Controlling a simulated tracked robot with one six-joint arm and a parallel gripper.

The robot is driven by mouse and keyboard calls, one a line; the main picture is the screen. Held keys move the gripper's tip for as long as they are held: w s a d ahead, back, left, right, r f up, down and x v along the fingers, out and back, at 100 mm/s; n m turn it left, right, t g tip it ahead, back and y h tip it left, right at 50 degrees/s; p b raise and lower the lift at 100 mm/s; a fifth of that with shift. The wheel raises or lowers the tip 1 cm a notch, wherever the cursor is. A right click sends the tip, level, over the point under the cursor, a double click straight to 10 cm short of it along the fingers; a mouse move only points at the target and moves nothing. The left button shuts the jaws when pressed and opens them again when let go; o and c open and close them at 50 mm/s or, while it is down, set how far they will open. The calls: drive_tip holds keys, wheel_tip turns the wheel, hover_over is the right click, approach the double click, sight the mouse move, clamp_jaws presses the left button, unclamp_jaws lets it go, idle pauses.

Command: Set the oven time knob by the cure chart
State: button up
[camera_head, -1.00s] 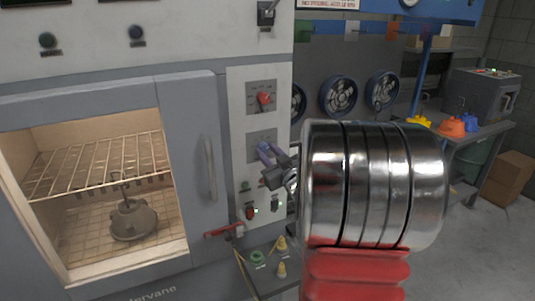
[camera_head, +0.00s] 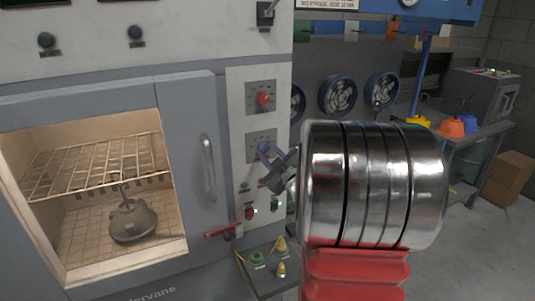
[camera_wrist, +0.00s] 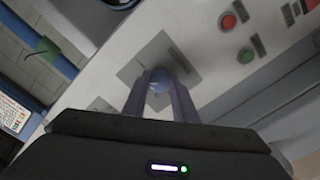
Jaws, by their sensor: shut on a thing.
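The oven's control panel (camera_head: 236,95) has a red knob (camera_head: 263,99) on a grey dial plate and, below it, a second dial plate (camera_head: 258,139) with a blue knob. My gripper (camera_head: 265,150) is at this lower dial, its fingers shut on the blue knob (camera_wrist: 159,79), which shows between the fingertips in the wrist view. The gripper hides most of this knob and part of its scale in the head view. The knob's exact setting is not readable. A sign (camera_head: 328,4) at the top edge is only partly in view; its text is too small to read in full.
The oven chamber holds a wire rack (camera_head: 95,165) and a grey casting (camera_head: 132,220). A door handle (camera_head: 208,168) stands left of the panel, and a red lever (camera_head: 222,230) sits below. A small shelf (camera_head: 262,283) holds yellow and green pieces. My arm blocks much of the right side.

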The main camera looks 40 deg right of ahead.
drive_tip(key=shift+a, duration=0.15)
drive_tip(key=o, duration=1)
drive_tip(key=shift+o, duration=0.2)
drive_tip(key=shift+s, duration=0.1)
drive_tip(key=v, duration=1.3)
drive_tip(key=shift+s, duration=0.25)
drive_tip(key=shift+a, duration=0.1)
